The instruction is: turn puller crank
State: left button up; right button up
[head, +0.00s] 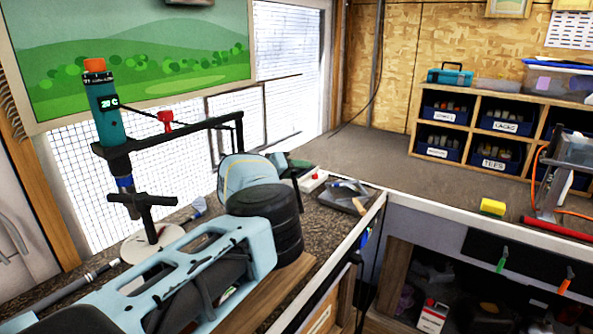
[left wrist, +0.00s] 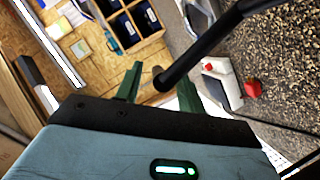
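The puller appears to be the teal upright tool (head: 106,112) with an orange top, at the left of the head view. My right gripper is not in view.
A black T-shaped part (head: 142,202) stands below the puller. A yellow sponge (head: 493,207) lies on the right bench. The far bench top is mostly clear.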

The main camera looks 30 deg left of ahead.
pick_arm(q)
jog(key=shift+c, duration=0.5)
grip_shut()
jog(key=shift+d, duration=0.15)
jog(key=shift+d+r+m+y, duration=0.2)
jog(key=shift+d+m+y, duration=0.1)
jog(key=shift+d+m, duration=0.25)
jog(key=shift+s+d+f, duration=0.1)
jog(key=shift+d, duration=0.95)
jog(key=shift+s+d+f, duration=0.1)
jog(key=shift+d, duration=0.95)
